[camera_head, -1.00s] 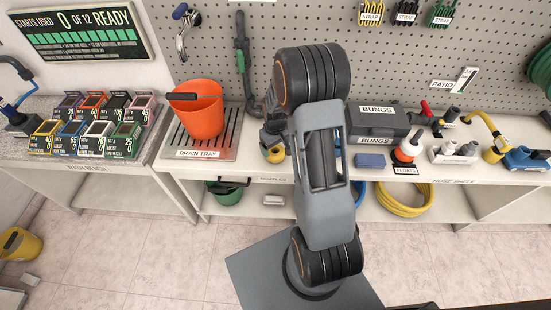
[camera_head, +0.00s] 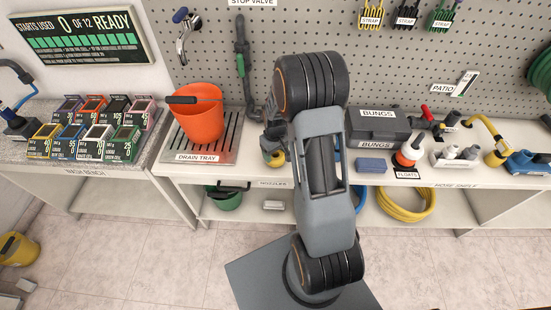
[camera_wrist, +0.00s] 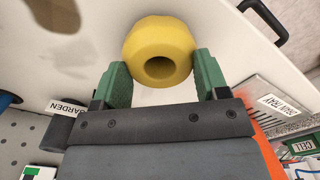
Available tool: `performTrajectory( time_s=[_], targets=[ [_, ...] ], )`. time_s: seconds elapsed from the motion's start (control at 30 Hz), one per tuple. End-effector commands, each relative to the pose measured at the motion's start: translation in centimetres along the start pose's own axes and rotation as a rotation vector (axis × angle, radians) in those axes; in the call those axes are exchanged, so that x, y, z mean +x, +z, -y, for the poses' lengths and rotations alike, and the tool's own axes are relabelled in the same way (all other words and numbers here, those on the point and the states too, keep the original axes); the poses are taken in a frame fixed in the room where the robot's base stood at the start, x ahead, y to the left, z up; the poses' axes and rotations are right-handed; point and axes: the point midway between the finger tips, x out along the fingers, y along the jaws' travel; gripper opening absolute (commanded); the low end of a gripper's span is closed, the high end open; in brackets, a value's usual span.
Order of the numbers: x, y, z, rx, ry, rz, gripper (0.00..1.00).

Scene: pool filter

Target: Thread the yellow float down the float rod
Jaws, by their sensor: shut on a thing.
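The yellow float (camera_wrist: 158,28) is a thick ring with a round hole facing the wrist camera. My gripper (camera_wrist: 160,72) has green fingers shut on its two sides. In the head view the yellow float (camera_head: 273,161) shows small beside my arm, over the white bench between the drain tray and the bungs box. An orange and white float stack (camera_head: 407,152) stands at the FLOATS label on the right. A thin upright above it may be the float rod; it is too small to tell. My gripper and the float are well left of that stack.
The orange bucket (camera_head: 201,122) stands on the drain tray (camera_head: 226,151), left of my gripper. The grey bungs box (camera_head: 372,125), a blue block (camera_head: 371,164) and grey fittings (camera_head: 456,154) stand to the right. The pegboard (camera_head: 330,28) rises behind.

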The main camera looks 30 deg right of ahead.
Motion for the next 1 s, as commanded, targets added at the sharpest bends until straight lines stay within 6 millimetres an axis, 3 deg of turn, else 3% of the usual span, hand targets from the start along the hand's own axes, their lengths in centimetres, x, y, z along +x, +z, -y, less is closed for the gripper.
performTrajectory(
  time_s=[1.0],
  targets=[
    [-2.6, 0.0, 0.0, 0.0, 0.0, -0.001, 0.39]
  ],
)
